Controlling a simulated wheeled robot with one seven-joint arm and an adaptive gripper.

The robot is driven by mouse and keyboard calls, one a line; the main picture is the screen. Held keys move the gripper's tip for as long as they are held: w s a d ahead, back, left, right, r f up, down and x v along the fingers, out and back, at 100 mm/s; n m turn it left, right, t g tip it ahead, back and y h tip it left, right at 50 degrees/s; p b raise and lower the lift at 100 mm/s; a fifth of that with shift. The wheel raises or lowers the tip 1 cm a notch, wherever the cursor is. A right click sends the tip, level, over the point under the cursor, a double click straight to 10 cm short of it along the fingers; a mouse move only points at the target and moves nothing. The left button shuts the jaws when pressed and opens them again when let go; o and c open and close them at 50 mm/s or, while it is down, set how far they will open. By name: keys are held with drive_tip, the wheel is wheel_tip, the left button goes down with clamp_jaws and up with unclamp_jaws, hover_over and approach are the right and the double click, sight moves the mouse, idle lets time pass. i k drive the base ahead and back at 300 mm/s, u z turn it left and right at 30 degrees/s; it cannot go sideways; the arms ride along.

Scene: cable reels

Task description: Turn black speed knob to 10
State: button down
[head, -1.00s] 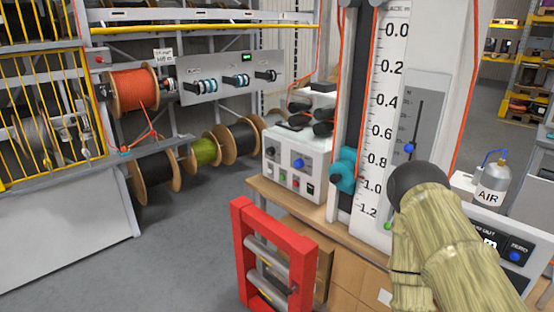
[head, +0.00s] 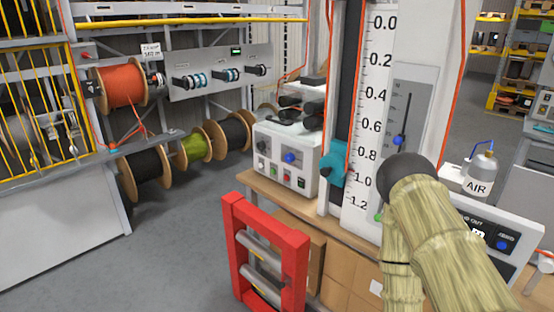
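A pale control box (head: 307,165) stands on the wooden bench in the middle of the head view. Its front carries a blue knob (head: 290,158), a dark knob (head: 265,147) to the left of it, and several small buttons below. The dark knob may be the black speed knob; its label and scale are too small to read. My arm, in a straw-textured cover, rises from the lower right, with a dark rounded part at its top. My gripper cannot be made out in this view. The visible part of my arm is to the right of the control box.
A red roller frame (head: 236,250) stands in front of the bench (head: 258,187). A tall white scale (head: 371,130) with a teal clamp (head: 335,170) is right of the box. An AIR bottle (head: 479,172) stands farther right. Cable reels (head: 118,87) are at left; grey floor is clear there.

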sight(261, 144)
drive_tip(key=k, duration=0.4)
drive_tip(key=u, duration=1.65)
drive_tip(key=i, duration=1.6)
drive_tip(key=u, duration=0.3)
drive_tip(key=i, duration=1.45)
drive_tip(key=z, duration=1.5)
drive_tip(key=i, duration=0.75)
drive_tip(key=z, duration=0.85)
